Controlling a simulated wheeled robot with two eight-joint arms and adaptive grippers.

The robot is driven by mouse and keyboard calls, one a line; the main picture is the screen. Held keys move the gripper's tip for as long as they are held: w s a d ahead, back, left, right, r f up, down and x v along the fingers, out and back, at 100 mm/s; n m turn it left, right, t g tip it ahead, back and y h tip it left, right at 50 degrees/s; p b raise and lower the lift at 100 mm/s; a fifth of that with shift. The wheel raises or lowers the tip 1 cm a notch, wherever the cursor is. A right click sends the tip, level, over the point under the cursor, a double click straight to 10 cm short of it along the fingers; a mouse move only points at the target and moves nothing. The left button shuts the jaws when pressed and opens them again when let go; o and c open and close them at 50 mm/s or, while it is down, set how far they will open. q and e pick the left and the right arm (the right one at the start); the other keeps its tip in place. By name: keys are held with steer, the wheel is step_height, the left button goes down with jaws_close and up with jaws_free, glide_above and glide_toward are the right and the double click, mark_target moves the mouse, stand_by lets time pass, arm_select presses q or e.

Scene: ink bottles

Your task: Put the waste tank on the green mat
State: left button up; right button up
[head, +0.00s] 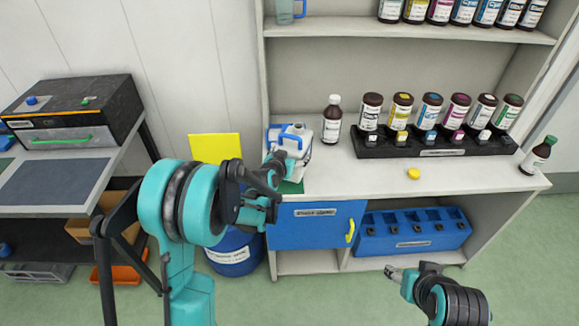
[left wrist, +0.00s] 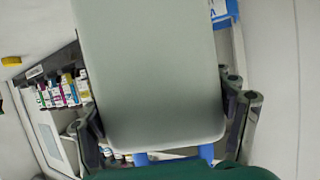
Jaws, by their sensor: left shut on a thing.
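The waste tank (head: 298,149) is a white container with a blue handle, at the left end of the white counter in the head view. My left gripper (head: 274,172) is shut on it from the front left. In the left wrist view the tank's pale wall (left wrist: 150,70) fills the middle, between the fingers (left wrist: 168,112) of my left gripper. The green mat (head: 292,187) shows below the tank at the counter's front edge, partly hidden by my gripper and the tank. I cannot tell whether the tank touches it. My right gripper (head: 393,272) hangs low before the cabinet; its jaw opening is unclear.
A brown bottle (head: 332,120) stands just right of the tank. A black rack (head: 437,142) with several ink bottles is farther right. A yellow cap (head: 413,174) and another brown bottle (head: 538,156) stand on the counter. A yellow panel (head: 215,148) is left of the tank.

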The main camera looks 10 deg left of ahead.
arm_select(q)
steer(key=shift+w+a+f, duration=0.2)
steer(key=shift+a+f, duration=0.15)
steer(key=shift+a, duration=0.1)
steer(key=shift+f+b, duration=1)
steer(key=shift+f, duration=0.85)
steer(key=shift+f, duration=0.2)
steer(key=o, duration=1.8)
steer(key=shift+s, duration=0.1)
steer(key=shift+c, duration=0.2)
